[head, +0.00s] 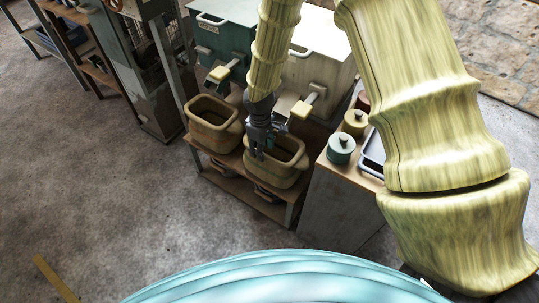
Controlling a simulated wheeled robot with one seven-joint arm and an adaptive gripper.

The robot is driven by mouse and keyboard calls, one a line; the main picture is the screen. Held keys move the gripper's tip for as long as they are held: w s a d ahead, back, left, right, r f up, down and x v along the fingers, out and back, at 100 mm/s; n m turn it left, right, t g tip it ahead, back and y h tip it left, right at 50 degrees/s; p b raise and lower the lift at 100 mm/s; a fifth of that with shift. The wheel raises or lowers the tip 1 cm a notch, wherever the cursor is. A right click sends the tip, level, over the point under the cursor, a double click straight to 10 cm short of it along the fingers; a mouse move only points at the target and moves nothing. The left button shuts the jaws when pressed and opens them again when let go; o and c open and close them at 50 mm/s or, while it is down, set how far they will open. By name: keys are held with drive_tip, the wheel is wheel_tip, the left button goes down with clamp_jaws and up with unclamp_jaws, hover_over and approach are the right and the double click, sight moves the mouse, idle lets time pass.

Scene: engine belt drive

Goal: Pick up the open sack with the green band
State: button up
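Two open-topped tan sacks stand side by side on a low wooden bench. The left sack (207,130) is clear of my gripper. The right sack (278,177) is under and beside it. A faint darker band runs round each sack, but its colour is too small and dim to make out, so I cannot tell which band is green. My dark grey gripper (257,153) points down at the left rim of the right sack and hides part of that rim. Whether its fingers touch or grip the rim is not clear.
Behind the sacks stand a teal bin (226,37) and a whitish bin (325,61), with yellow-handled spouts over the bench (240,190).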

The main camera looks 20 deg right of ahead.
sight(266, 155)
drive_tip(key=shift+s+d+f, duration=0.35)
drive_tip(key=shift+s+f, duration=0.3)
drive_tip(key=shift+f, duration=0.1)
drive_tip(key=shift+s+f, duration=0.25)
drive_tip(key=shift+s+b, duration=0.25)
drive_tip(key=shift+b, duration=0.05)
drive_tip(key=shift+w+d+f, duration=0.1)
drive_tip(key=shift+d+f, duration=0.1)
drive_tip(key=shift+f, duration=0.35)
drive_tip(key=shift+w+d+f, duration=0.1)
drive_tip(key=shift+d+f, duration=0.1)
drive_tip(key=shift+f, duration=0.3)
drive_tip(key=f, duration=0.2)
drive_tip(key=f+b, duration=0.1)
drive_tip(key=f, duration=0.1)
drive_tip(key=shift+a, duration=0.4)
drive_tip(key=shift+w+a+f, duration=0.15)
drive_tip(key=shift+a+f, duration=0.05)
drive_tip(key=shift+f, duration=0.1)
clamp_jaws()
drive_tip(key=shift+d, duration=0.15)
